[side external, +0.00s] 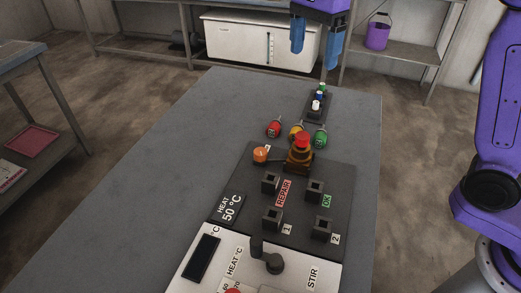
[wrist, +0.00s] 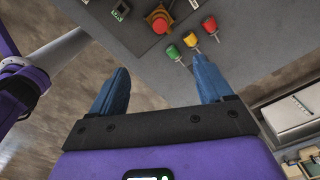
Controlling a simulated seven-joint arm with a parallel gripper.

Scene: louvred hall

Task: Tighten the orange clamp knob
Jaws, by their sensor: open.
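The orange clamp knob (side external: 260,154) is a small round knob at the far left corner of the dark panel (side external: 245,180) on the table, in the side view. My gripper (side external: 315,42) hangs above and beyond the table's far end, well apart from the knob. Its two blue fingers are spread with nothing between them, as the wrist view (wrist: 161,75) also shows.
A red mushroom button (side external: 302,140) on a brown base stands right of the knob. Red (side external: 274,128), yellow (side external: 296,131) and green (side external: 320,137) pieces lie beyond it. A dark rack (side external: 317,104) sits farther back. The table's left side is clear.

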